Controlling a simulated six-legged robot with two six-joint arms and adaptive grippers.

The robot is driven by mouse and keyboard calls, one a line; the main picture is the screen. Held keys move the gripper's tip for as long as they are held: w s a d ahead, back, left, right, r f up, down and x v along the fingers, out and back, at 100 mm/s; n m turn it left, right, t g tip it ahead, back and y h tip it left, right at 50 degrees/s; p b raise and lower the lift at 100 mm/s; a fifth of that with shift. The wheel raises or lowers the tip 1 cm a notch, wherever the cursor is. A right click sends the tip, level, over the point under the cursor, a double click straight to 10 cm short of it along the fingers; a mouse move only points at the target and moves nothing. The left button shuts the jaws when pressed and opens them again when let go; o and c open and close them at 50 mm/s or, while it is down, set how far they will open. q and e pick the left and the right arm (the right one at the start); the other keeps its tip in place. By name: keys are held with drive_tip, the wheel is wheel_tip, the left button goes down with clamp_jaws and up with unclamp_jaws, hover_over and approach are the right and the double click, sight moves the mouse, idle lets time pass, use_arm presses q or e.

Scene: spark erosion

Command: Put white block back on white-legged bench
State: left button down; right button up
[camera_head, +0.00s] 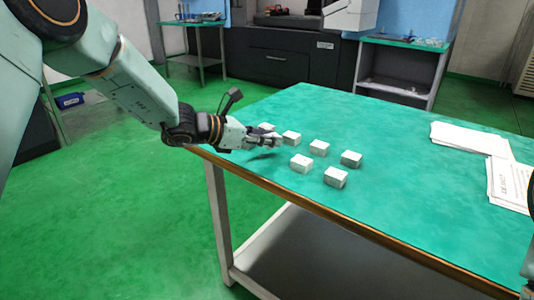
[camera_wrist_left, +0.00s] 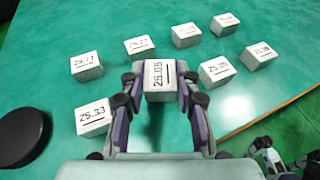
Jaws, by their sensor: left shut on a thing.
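My left gripper (camera_head: 266,138) is low over the green top of the white-legged bench (camera_head: 420,190), near its left edge. In the left wrist view, the left gripper (camera_wrist_left: 159,95) is shut on a white block (camera_wrist_left: 159,76) marked 25.05, with a finger on each side. The held block is upright among the other blocks; I cannot tell if its underside touches the top. In the head view the fingers mostly hide it. My right gripper is not clearly in view.
Several similar numbered white blocks stand close around, one (camera_wrist_left: 93,117) left of the gripper and one (camera_wrist_left: 217,71) to its right. A black round object (camera_wrist_left: 20,138) lies at lower left. Papers (camera_head: 470,138) lie at the bench's right. The middle right of the top is clear.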

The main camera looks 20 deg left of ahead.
sight(267, 149)
use_arm(q)
wheel_tip(267, 149, down, 3)
drive_tip(key=shift+s+f+b, duration=0.1)
drive_tip(key=shift+b, duration=0.5)
drive_tip(key=shift+a, duration=0.1)
drive_tip(key=shift+d, duration=0.2)
drive_tip(key=c, duration=1)
unclamp_jaws()
drive_tip(key=shift+a+f, duration=0.1)
